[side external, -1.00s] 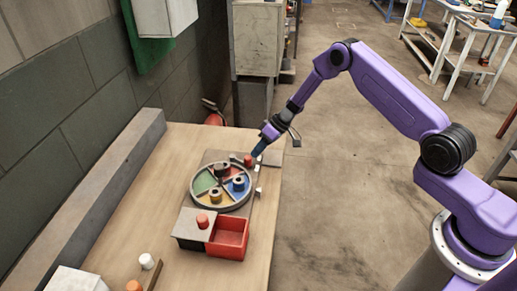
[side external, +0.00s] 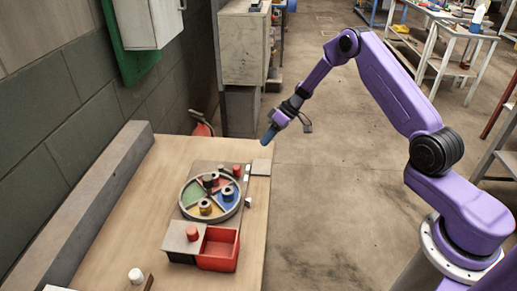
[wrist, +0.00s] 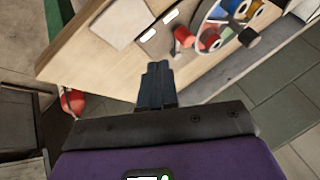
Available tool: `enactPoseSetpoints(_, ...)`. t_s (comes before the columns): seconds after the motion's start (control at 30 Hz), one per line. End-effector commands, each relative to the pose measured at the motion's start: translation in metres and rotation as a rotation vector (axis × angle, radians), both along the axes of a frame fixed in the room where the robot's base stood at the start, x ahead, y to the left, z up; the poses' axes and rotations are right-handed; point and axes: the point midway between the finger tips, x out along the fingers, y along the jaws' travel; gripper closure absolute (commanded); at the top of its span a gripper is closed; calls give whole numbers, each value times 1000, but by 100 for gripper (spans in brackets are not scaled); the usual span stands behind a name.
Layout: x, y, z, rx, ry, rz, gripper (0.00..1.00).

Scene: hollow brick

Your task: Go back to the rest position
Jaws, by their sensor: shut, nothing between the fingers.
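My gripper (side external: 268,135) is shut and empty. It hangs in the air above the far right edge of the wooden table, clear of everything on it. In the wrist view its dark fingers (wrist: 157,80) are together, with the table edge beyond them. A round tray (side external: 187,212) with coloured sectors stands on the table, with several small ring-shaped pieces on it. A red cylinder (side external: 237,171) stands just beyond the tray's rim; it seems to show in the wrist view too (wrist: 184,37).
A red open box (side external: 234,262) with a grey lid and a red knob (side external: 192,233) sits in front of the tray. A white cylinder (side external: 136,275) stands near the front. A concrete ledge and wall (side external: 60,110) line the left. The floor right of the table is open.

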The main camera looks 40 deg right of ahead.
Motion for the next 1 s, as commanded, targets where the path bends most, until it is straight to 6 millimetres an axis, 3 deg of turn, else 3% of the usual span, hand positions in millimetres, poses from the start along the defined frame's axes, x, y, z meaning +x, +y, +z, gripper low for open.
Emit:
enactPoseSetpoints(0.27,-7,-10,20,-1,3,4,100)
enactPoseSetpoints(0.47,-26,25,45,-22,43,81,100)
enactPoseSetpoints(0.7,-88,88,90,-97,129,231,100)
enactPoseSetpoints(1.0,-189,133,135,-234,192,393,100)
